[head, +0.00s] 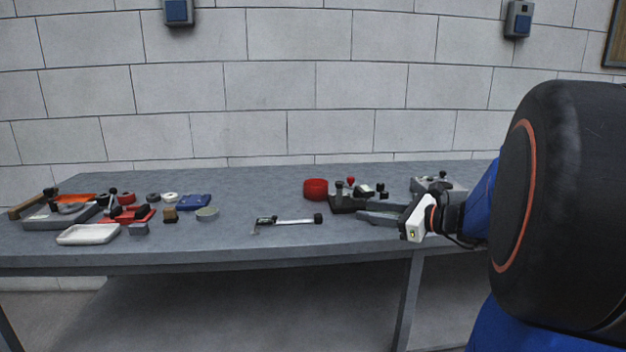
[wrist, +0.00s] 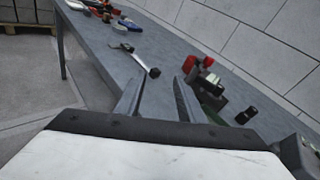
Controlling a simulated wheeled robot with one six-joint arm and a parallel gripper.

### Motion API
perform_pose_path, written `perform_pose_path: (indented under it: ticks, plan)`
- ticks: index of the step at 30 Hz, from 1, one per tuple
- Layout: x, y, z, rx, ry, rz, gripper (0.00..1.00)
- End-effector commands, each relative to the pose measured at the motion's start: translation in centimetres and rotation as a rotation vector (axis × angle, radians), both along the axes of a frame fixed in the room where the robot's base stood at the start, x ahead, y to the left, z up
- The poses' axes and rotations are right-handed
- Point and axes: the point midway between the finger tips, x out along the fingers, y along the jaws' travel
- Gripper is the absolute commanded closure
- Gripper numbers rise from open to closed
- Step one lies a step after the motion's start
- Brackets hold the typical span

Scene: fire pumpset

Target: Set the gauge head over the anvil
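My gripper (head: 361,212) is open and empty above the right half of the grey bench. Its two fingers also show apart in the wrist view (wrist: 159,79). Beside them stands a dark fixture (head: 348,204) with upright posts and knobs; it also shows right of the fingers in the wrist view (wrist: 208,86). The fingers partly cover it in the head view. I cannot tell which of its small parts are the gauge head and the anvil. A caliper-like silver tool (head: 292,221) with a black knob lies to the left, apart from my gripper.
A red cylinder (head: 316,189) stands behind the fixture. A grey block with knobs (head: 437,185) stands at the right. A white tray (head: 88,235), a blue piece (head: 193,202) and several other small parts crowd the left.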

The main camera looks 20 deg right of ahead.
Motion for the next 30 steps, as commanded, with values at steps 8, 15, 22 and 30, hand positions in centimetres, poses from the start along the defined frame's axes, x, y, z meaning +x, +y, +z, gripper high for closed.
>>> perform_pose_path:
  ticks: [8, 15, 22, 30]
  plan:
    - [0.8, -8.5, 2.6, 0.248, -0.078, -0.197, 0.65]
    - [1.6, -9.0, 2.9, 0.270, -0.088, -0.211, 0.65]
    - [4.1, -8.1, 2.9, 0.269, -0.086, -0.207, 0.65]
    - [7.5, -7.1, 2.8, 0.269, -0.085, -0.207, 0.65]
